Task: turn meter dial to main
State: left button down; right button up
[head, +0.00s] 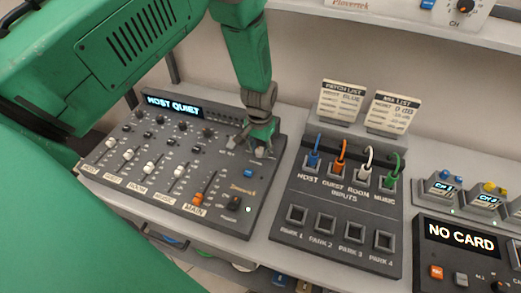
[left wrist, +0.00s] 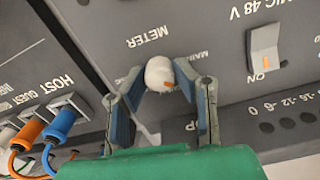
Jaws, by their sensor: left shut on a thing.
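The meter dial is a pale knob with an orange mark; it shows in the left wrist view (left wrist: 159,72) under an upside-down METER label. Its orange mark is at the knob's lower right there; part of a MAIN label shows to the right of the knob. My left gripper (head: 256,143) reaches down from above to the upper right corner of the mixing console (head: 225,207). In the left wrist view its fingers (left wrist: 162,88) are shut on the meter dial, one on each side. In the head view the gripper partly hides the dial. My right gripper is not in view.
A patch panel (head: 295,255) with several coloured cables stands right of the console. A CARD unit (head: 462,240) reading NO CARD is farther right. The console screen (head: 173,104) reads HOST QUIET. A switch (left wrist: 264,47) marked ON is near the dial. A shelf edge (head: 400,25) runs above.

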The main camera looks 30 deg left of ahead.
aim_at(260, 148)
pick_arm(q)
jog(key=n, duration=0.4)
jog(key=shift+w+r, duration=0.1)
jog(key=shift+w, duration=0.1)
jog(key=shift+a+n, duration=0.1)
jog(key=shift+n, duration=1.8)
jog(key=c, duration=1.4)
grip_release()
jog(key=shift+c, duration=0.2)
jog(key=shift+o, duration=0.7)
jog(key=shift+s, duration=0.1)
notch_tip(260, 148, up, 12)
